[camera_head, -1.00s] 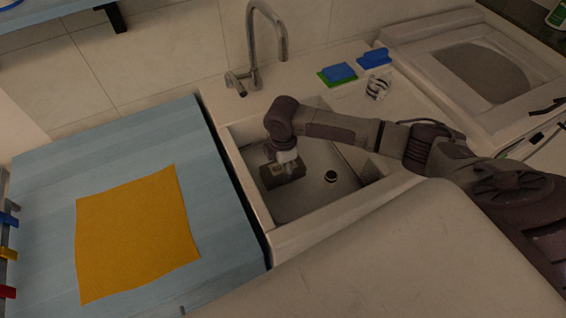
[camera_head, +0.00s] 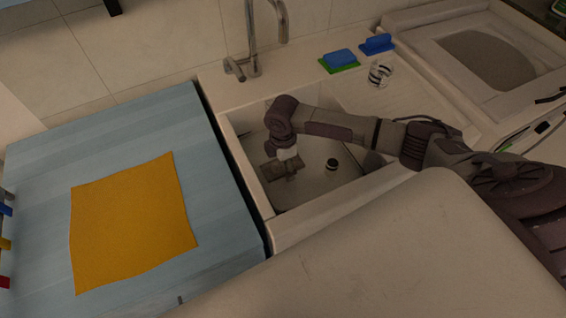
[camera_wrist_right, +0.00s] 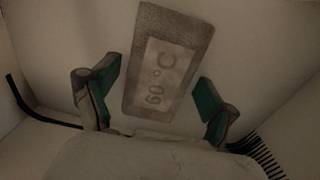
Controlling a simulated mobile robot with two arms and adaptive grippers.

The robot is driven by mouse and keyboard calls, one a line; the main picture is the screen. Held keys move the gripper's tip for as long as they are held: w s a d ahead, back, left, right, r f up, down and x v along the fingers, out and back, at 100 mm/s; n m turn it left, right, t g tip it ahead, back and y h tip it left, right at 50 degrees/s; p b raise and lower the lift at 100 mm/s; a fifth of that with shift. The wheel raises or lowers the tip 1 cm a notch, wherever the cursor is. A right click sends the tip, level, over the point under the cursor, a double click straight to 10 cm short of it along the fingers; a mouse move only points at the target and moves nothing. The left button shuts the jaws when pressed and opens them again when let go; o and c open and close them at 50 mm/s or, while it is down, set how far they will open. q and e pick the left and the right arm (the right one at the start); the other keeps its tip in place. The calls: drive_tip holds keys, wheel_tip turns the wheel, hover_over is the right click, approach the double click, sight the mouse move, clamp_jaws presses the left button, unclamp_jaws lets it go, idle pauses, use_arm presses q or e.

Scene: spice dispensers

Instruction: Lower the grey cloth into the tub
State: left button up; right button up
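My right gripper (camera_head: 288,164) points down inside the pale tub (camera_head: 348,205), a sink basin. In the right wrist view its two green-padded fingers (camera_wrist_right: 157,82) stand wide apart. The grey cloth (camera_wrist_right: 152,100) lies flat past them, a brownish-grey rectangle with a pale "60 °C" label, with gaps on both sides to the fingers. In the head view the cloth (camera_head: 270,172) is a small dark patch under the gripper, partly hidden by it. I cannot tell whether it touches the tub floor. My left gripper is not in view.
A tap (camera_head: 251,45) rises behind the tub. Two blue sponges (camera_head: 340,57) (camera_head: 377,44) and a striped glass (camera_head: 379,73) stand at the back right. A small dark-rimmed round thing (camera_head: 332,164) is in the tub. An orange cloth (camera_head: 133,222) lies on the blue table (camera_head: 222,205).

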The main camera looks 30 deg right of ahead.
idle(0.3)
drive_tip(key=shift+r, duration=0.25)
wheel_tip(320, 180, up, 12)
drive_tip(key=shift+f, duration=0.2)
idle(0.4)
